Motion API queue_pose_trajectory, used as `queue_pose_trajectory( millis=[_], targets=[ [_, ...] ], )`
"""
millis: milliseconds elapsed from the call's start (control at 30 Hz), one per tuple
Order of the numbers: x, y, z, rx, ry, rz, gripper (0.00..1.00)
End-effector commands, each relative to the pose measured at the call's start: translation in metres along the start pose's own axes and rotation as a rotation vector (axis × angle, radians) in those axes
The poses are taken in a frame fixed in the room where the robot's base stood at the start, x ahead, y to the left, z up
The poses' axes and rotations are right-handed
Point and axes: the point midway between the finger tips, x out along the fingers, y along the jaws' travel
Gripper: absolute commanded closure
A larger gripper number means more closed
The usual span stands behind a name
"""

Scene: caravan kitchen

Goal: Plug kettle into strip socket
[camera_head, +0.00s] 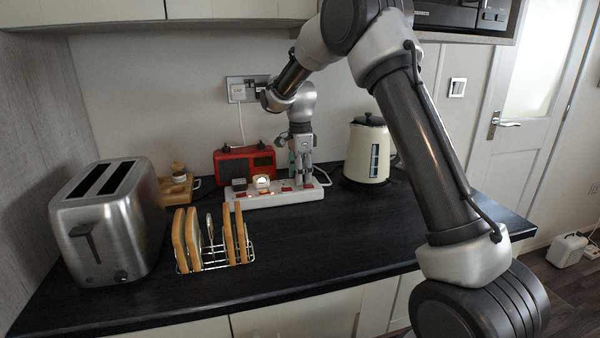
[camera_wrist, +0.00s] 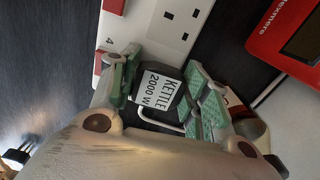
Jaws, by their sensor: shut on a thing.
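The white strip socket (camera_head: 250,201) with red switches lies on the dark worktop. In the wrist view the strip (camera_wrist: 146,30) shows bare socket holes and a "4" mark. My gripper (camera_head: 302,176) points down over the strip's right part. In the wrist view my gripper (camera_wrist: 163,88) is shut, with green pads on both sides of a dark kettle plug (camera_wrist: 156,88) labelled "KETTLE 2000 W". The plug overlaps the strip in this view; whether its pins are in a socket is hidden. The cream kettle (camera_head: 366,152) stands upright to the right.
A dark plug (camera_head: 239,184) and a white plug (camera_head: 262,181) sit on the strip's left part. A red radio (camera_head: 230,164) stands close behind. A toast rack (camera_head: 215,258) and a steel toaster (camera_head: 110,225) are front left. The worktop's front right is clear.

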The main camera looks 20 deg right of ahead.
Motion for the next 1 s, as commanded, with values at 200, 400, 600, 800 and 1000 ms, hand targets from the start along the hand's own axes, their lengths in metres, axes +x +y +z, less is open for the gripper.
queue_pose_trajectory(
  millis=[200, 400, 600, 800, 1000],
  targets=[
    [0.005, 0.001, 0.000, 0.000, 0.000, 0.002, 0.77],
    [0.012, 0.002, 0.000, 0.001, 0.000, 0.006, 0.77],
    [0.016, 0.003, 0.000, 0.001, -0.001, 0.009, 0.83],
    [0.016, 0.002, 0.000, 0.002, -0.002, 0.007, 0.42],
    [0.014, 0.002, 0.000, 0.001, -0.001, 0.007, 0.25]
  ],
)
